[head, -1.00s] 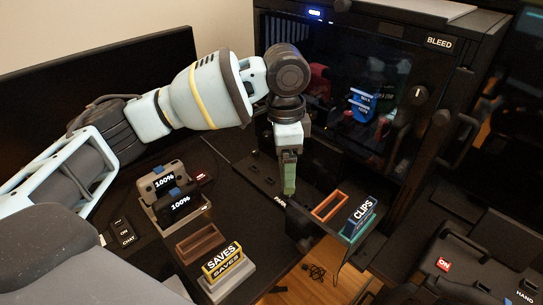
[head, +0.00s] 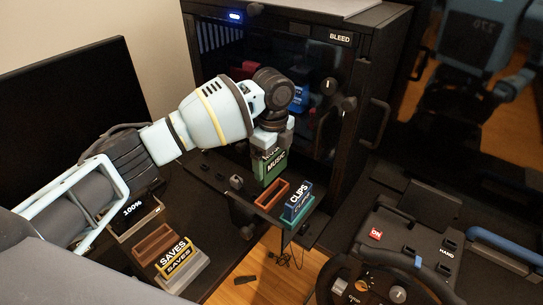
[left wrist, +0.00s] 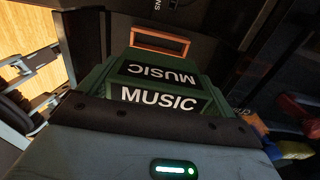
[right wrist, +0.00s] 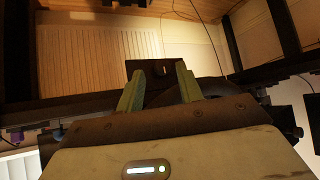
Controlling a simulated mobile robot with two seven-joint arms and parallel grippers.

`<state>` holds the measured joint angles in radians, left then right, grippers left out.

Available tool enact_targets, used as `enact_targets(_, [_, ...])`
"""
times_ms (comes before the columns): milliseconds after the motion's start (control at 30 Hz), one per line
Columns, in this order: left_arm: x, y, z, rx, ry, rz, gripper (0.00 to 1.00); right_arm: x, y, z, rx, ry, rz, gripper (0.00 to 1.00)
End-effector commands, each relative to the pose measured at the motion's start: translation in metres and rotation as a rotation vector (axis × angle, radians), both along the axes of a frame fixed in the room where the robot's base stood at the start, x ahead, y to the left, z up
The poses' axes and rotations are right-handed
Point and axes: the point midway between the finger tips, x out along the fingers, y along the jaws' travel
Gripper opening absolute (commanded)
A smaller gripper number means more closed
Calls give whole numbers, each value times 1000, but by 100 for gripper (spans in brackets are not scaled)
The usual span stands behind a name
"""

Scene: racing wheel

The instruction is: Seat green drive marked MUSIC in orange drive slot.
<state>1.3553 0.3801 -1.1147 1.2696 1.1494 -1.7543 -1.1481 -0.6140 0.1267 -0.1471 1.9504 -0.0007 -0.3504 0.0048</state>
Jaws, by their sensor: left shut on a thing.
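The green drive marked MUSIC (head: 270,168) is held upright by my left gripper (head: 268,148), label facing the head camera. In the left wrist view the drive (left wrist: 160,98) fills the space between the jaws. The orange drive slot (head: 264,204) is an empty rectangular frame on a small dark shelf. The drive is above and slightly behind the slot in the head view, apart from it. The slot (left wrist: 160,36) also shows beyond the drive's far end in the left wrist view. My right gripper (right wrist: 160,80) is open and empty, seen only in its wrist view.
The blue CLIPS drive (head: 298,200) stands right beside the orange slot. The yellow SAVES drive (head: 174,254) sits by a brown empty slot (head: 154,240). The black BLEED cabinet (head: 340,80) rises behind. A steering wheel (head: 365,285) is at front right.

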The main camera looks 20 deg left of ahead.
Motion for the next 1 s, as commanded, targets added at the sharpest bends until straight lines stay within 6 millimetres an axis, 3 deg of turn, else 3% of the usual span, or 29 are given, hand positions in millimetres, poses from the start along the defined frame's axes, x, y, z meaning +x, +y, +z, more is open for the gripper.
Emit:
enact_targets(433, [0, 0, 0, -1, -2, 2, 62, 3, 1, 5, 2, -12, 0, 36])
enact_targets(1000, [0, 0, -46, -1, 4, 2, 62, -8, 2, -8, 5, 22, 0, 36])
